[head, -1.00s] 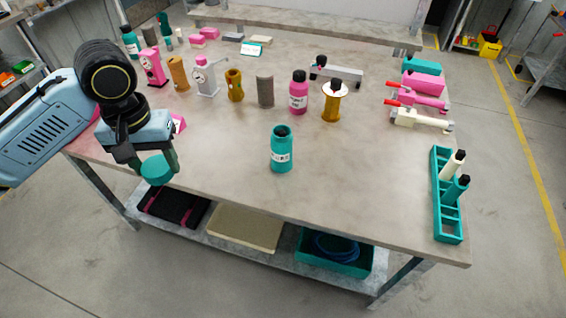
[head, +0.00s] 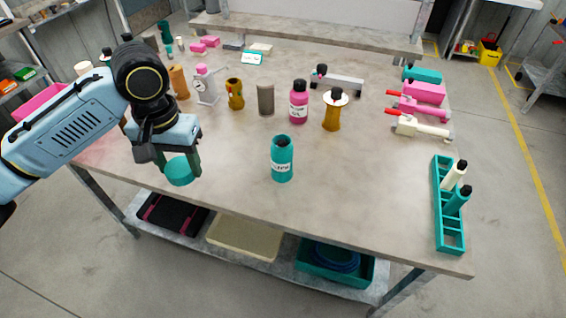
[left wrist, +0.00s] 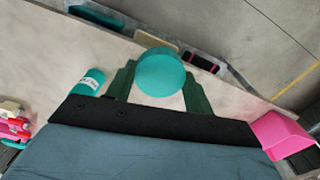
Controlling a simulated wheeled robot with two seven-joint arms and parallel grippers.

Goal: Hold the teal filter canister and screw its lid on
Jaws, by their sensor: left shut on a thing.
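The teal filter canister (head: 282,160) stands upright near the front middle of the table, with a white label and a dark open top. It also shows in the left wrist view (left wrist: 88,82), left of the fingers. My left gripper (head: 180,165) is shut on the round teal lid (head: 180,172), held at the table's front left edge, to the left of the canister and apart from it. The lid sits between the fingertips in the left wrist view (left wrist: 160,72). My right gripper is in neither view.
Behind the canister stand a pink bottle (head: 298,103), a grey cylinder (head: 266,99) and amber housings (head: 334,110). A teal rack (head: 439,205) with two bottles is at the right. The table between lid and canister is clear.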

